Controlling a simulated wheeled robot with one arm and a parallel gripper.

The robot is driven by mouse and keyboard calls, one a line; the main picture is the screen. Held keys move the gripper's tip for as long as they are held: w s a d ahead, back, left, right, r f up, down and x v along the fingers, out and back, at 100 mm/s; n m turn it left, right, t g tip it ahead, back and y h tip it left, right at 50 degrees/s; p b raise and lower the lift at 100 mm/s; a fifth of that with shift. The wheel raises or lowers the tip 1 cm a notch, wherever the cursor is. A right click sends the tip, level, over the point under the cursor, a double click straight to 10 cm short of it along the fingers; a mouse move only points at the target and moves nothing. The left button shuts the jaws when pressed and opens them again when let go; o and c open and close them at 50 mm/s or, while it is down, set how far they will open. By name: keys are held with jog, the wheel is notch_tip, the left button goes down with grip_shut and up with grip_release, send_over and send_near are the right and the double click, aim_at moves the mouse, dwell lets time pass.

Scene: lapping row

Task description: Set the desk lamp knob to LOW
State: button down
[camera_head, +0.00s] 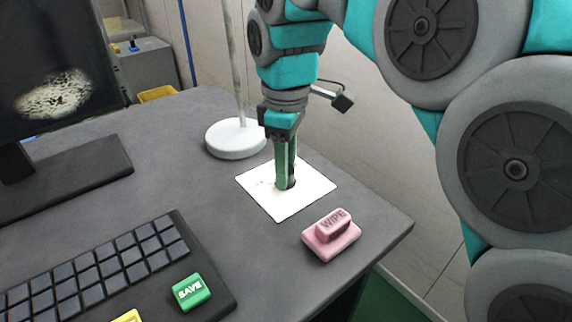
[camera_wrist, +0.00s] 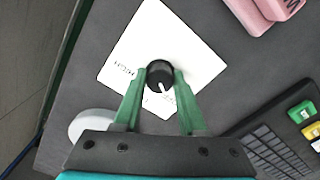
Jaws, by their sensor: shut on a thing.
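The lamp knob (camera_wrist: 160,76) is a round black dial with a white pointer line. It sits on a white label plate (camera_head: 309,185) on the desk. In the wrist view the pointer aims toward the lower edge of the plate, and the small lettering around it is too small to read surely. My gripper (camera_head: 286,184) points straight down over the plate, with its green fingers shut on the knob from both sides. In the head view the fingers hide most of the knob. The desk lamp's white round base (camera_head: 236,139) and pole stand just behind the plate.
A pink WIPE block (camera_head: 332,238) lies near the desk's right edge, close to the plate. A keyboard (camera_head: 95,268) with a green SAVE key (camera_head: 191,292) is at front left. A monitor (camera_head: 50,90) stands at far left. Bare desk lies between keyboard and plate.

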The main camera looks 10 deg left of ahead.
jog(key=shift+m, duration=0.3)
jog(key=m, duration=1.1)
jog(key=shift+a, duration=0.1)
dwell(0.3)
jog(key=shift+c, duration=2.3)
grip_release()
jog(key=shift+s, duration=0.1)
jog(key=shift+r+p, duration=0.6)
jog(key=shift+r, duration=3.35)
